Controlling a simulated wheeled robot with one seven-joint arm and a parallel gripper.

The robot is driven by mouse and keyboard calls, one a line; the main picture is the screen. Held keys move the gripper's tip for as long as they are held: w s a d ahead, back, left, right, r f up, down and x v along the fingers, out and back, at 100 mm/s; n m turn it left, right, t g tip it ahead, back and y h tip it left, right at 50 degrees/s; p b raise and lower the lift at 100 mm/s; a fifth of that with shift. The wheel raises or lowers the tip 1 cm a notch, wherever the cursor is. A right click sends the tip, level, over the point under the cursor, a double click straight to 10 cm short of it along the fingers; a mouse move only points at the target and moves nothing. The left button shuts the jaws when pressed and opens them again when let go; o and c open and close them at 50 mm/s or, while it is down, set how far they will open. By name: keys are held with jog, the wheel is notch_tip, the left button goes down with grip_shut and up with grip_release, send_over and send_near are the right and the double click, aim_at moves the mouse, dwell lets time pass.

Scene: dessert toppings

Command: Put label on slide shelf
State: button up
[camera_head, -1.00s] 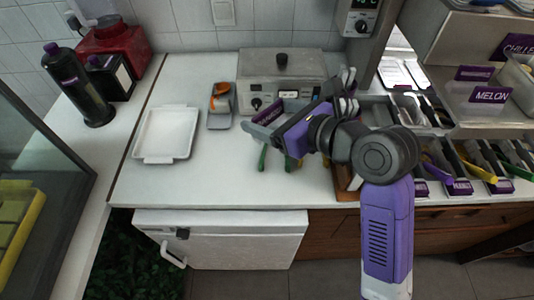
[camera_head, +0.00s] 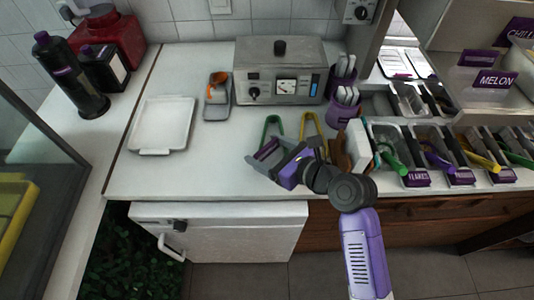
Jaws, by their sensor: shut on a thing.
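My gripper (camera_head: 264,160) hangs over the front middle of the white counter. It is shut on a small dark purple label (camera_head: 266,148), held tilted between the fingers. The label's writing cannot be read from here. The slide shelf (camera_head: 458,76) stands at the upper right, well away from my gripper. On its stepped front are a purple "MELON" label (camera_head: 496,79), another purple label (camera_head: 476,58) behind it, and a larger purple label (camera_head: 517,31) at the picture's edge.
Green tongs (camera_head: 272,126) and yellow tongs (camera_head: 311,124) lie behind my gripper. A grey machine (camera_head: 280,70), a purple cup (camera_head: 340,114) and topping bins with tongs (camera_head: 418,180) stand beyond and to the right. A white tray (camera_head: 161,125) lies left, with bare counter between.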

jog(key=shift+f, duration=0.8)
jog(key=o, duration=1.4)
jog(key=shift+f, duration=0.15)
jog(key=shift+d+r, duration=0.1)
jog(key=shift+r, duration=0.1)
jog(key=v, duration=1.2)
jog(key=shift+f, duration=0.1)
